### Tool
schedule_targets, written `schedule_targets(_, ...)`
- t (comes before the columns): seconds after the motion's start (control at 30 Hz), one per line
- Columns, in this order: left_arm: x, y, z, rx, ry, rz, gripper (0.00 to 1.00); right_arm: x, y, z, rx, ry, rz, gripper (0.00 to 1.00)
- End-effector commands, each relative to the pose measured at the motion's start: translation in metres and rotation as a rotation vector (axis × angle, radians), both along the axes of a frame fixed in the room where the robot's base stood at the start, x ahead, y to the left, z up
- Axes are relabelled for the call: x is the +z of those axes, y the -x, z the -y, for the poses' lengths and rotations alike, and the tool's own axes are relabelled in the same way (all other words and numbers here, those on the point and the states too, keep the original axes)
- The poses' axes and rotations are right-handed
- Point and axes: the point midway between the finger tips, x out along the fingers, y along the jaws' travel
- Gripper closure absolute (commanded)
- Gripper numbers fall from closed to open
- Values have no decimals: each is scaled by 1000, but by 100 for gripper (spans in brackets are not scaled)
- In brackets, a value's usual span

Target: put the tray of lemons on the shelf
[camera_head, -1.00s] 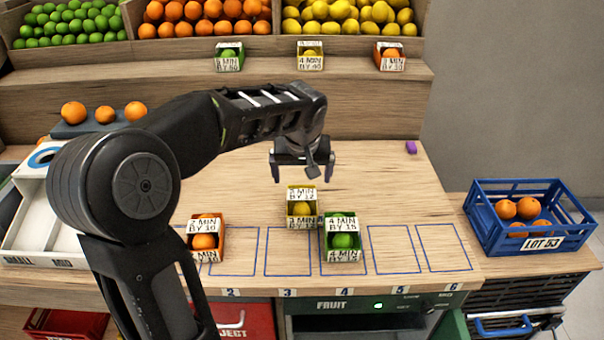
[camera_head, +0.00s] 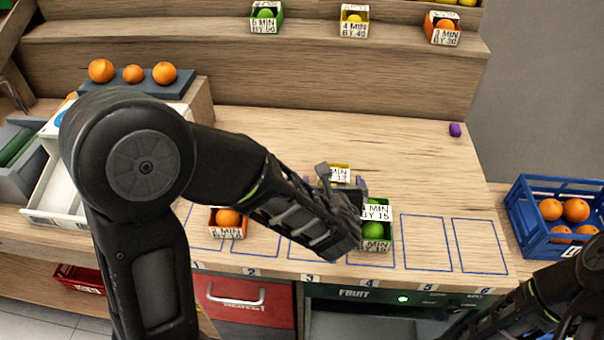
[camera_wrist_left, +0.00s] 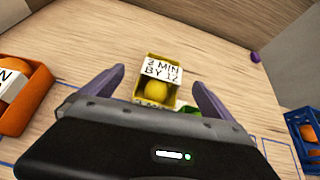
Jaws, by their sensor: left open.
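The yellow tray of lemons (camera_head: 340,174) stands on the wooden counter behind the marked slots, mostly hidden by my left arm in the head view. My left gripper (camera_wrist_left: 157,82) is open, with a purple finger on each side of the tray and gaps between. In the head view, my left gripper (camera_head: 337,184) is partly covered by its own wrist. The wooden shelf (camera_head: 300,32) at the back carries a similar yellow lemon tray (camera_head: 354,22).
A green tray of limes (camera_head: 376,232) stands close to the lemon tray, in slot 4. An orange tray (camera_head: 228,222) is to the left. A blue crate (camera_head: 530,235) is at right. Slots 5 and 6 are empty.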

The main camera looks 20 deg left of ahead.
Motion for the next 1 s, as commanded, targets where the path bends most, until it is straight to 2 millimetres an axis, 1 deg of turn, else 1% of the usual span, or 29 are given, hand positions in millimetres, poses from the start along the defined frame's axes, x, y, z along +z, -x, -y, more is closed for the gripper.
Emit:
schedule_targets(0.03, -1, 2, 7, -47, -38, -4, 2, 0, 1, 0, -1, 0, 0, 66)
schedule_targets(0.13, -1, 3, 12, -83, -68, -4, 2, 1, 1, 0, -2, 0, -1, 66)
schedule_targets(0.4, -2, 1, 11, -77, -65, -3, 2, 1, 1, 0, -2, 1, -1, 66)
schedule_targets(0.67, -13, -19, 5, -74, -63, -3, 2, 2, 1, 0, -2, 1, -1, 66)
schedule_targets(1.0, -14, -22, 4, -75, -64, -3, 2, 2, 1, 0, -2, 1, -1, 66)
